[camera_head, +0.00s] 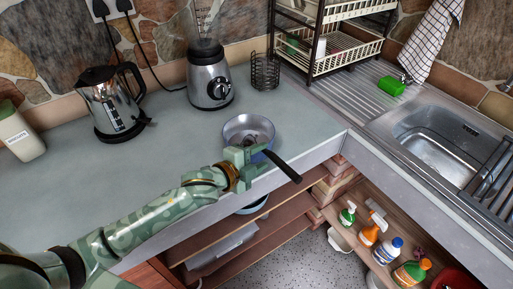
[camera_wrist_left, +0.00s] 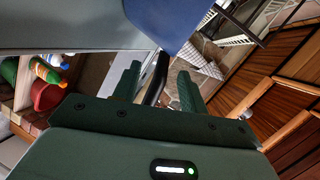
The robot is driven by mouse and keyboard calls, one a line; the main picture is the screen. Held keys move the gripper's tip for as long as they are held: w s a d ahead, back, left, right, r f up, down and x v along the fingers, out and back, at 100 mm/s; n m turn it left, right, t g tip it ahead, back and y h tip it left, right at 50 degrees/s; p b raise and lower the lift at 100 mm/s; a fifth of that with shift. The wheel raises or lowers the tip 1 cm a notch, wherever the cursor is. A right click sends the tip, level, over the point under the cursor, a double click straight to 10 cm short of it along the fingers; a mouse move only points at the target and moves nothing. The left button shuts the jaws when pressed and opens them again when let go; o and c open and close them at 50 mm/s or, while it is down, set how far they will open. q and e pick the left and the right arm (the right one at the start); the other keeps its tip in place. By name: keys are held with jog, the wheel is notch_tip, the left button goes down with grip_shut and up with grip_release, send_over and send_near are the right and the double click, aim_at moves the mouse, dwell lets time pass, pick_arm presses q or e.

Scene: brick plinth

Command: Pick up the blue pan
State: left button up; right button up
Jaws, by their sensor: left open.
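The blue pan (camera_head: 247,121) sits on the worktop near its front edge, with a grey inside and a blue outer wall. Its black handle (camera_head: 284,166) points to the lower right, past the worktop edge. My left gripper (camera_head: 249,156) is at the near side of the pan, beside the handle's root, and hides part of the pan wall. In the left wrist view the gripper's two fingers (camera_wrist_left: 160,88) are open, with the black handle (camera_wrist_left: 156,78) showing between them and the pan's blue side (camera_wrist_left: 165,20) beyond. Contact cannot be told.
A steel kettle (camera_head: 112,101), a blender (camera_head: 209,80) and a wire holder (camera_head: 265,72) stand behind on the worktop (camera_head: 170,165). A dish rack (camera_head: 345,50) and sink (camera_head: 436,143) are at right. Bottles (camera_head: 370,230) stand on a lower shelf.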

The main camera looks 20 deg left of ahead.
aim_at(264, 153)
pick_arm(q)
jog(key=x, duration=0.3)
jog(key=shift+w+f+b, duration=0.1)
jog(key=shift+w+b, duration=0.25)
jog(key=shift+b, duration=0.05)
grip_shut()
